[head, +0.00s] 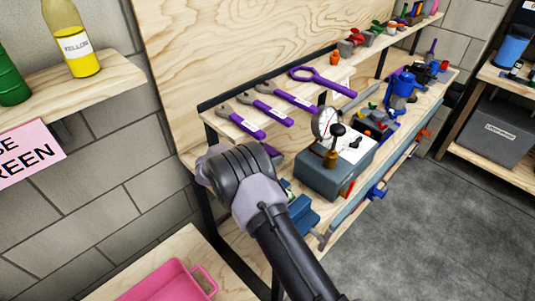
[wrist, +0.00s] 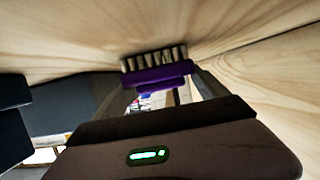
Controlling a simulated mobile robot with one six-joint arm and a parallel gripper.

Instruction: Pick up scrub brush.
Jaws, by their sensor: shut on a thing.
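The scrub brush (wrist: 158,75) shows in the wrist view, with a purple body and a row of pale bristles on its upper side. My gripper (wrist: 163,90) is shut on it, with one finger on each side of the purple body. The bristles are close to a light wooden surface (wrist: 110,30); I cannot tell whether they touch it. In the head view my arm covers the gripper and the brush, by the left end of the workbench.
Purple-handled wrenches (head: 265,110) lie on a raised wooden shelf beside my arm. A grey-green box (head: 325,172) with a dial stands on the bench to the right. A pink tray (head: 165,285) is at lower left. Bottles (head: 80,45) stand on the left shelf. Open floor (head: 390,230) lies right.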

